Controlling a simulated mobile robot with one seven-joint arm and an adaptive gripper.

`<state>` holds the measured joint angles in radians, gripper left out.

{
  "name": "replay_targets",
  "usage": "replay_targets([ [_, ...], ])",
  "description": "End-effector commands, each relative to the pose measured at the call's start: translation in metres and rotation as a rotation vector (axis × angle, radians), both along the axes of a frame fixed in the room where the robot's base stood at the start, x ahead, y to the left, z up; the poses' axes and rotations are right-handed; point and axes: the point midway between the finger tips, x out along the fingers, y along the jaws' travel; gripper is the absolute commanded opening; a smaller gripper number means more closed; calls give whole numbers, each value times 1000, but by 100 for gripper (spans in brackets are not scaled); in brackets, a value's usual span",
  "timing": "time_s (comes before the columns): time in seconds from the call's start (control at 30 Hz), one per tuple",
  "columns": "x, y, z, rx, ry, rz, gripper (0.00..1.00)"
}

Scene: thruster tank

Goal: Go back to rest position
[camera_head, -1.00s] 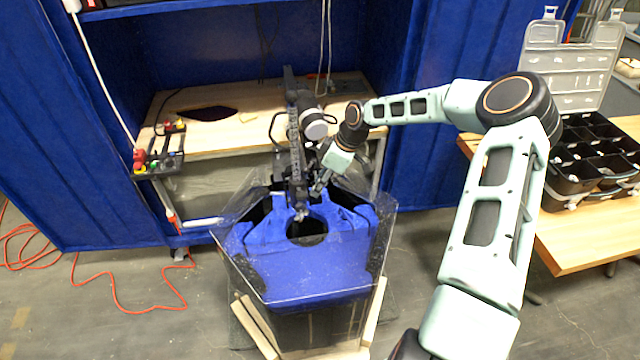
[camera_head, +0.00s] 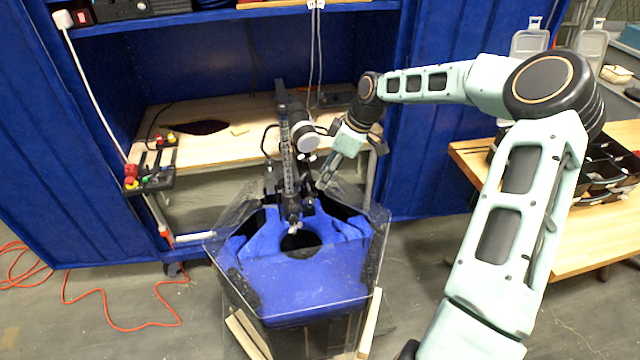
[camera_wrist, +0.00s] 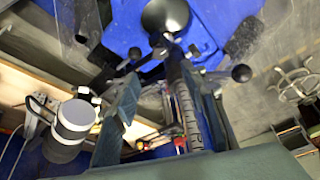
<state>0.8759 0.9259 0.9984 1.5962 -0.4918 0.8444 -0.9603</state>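My gripper (camera_head: 326,180) hangs above the back of the thruster tank, just right of a black upright post (camera_head: 287,150). In the wrist view its two fingers (camera_wrist: 160,105) stand apart, so it is open. The post shows between and beyond the fingers there; I see nothing clamped. The tank has a blue padded insert (camera_head: 305,276) with a round dark hole, and clear panels around its rim. The insert also shows at the top of the wrist view (camera_wrist: 215,25). Contact between fingers and post cannot be told.
A wooden bench (camera_head: 225,140) inside a blue cabinet lies behind the tank, with a dark rack of coloured knobs (camera_head: 152,172) at left. A wooden table (camera_head: 585,225) with black bins (camera_head: 603,170) stands right. Orange cable (camera_head: 120,322) lies on the left floor.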

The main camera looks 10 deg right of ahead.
Motion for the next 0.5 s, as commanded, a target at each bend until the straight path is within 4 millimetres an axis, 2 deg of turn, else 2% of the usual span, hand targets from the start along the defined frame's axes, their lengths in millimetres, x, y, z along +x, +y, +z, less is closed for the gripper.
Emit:
replay_targets([
  [0.2,-3,-5,13,0,0,-1,40],
  [0.5,-3,-5,13,0,0,-1,40],
])
